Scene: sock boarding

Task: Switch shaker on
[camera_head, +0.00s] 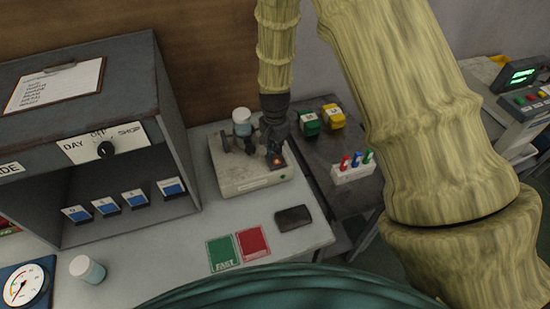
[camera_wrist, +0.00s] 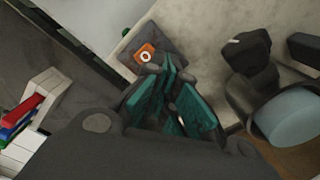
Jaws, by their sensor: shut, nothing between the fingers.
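The shaker (camera_head: 238,180) is a pale box on the bench, with a jar (camera_head: 242,118) held in a dark clamp on top. The jar also shows in the wrist view (camera_wrist: 296,122). An orange switch (camera_head: 277,161) sits on a dark plate at the shaker's right side. In the wrist view the switch (camera_wrist: 145,54) bears a white ring mark. My gripper (camera_head: 275,146) points down over the switch, its teal fingers (camera_wrist: 172,75) shut and empty. The fingertips are close to the switch; I cannot tell whether they touch it.
A grey cabinet (camera_head: 176,130) with a selector knob (camera_head: 105,149) stands left. Green (camera_head: 222,253) and red (camera_head: 252,243) cards and a dark pad (camera_head: 293,218) lie in front. A rack of colored tubes (camera_head: 353,173) and green and yellow boxes (camera_head: 333,116) stand right.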

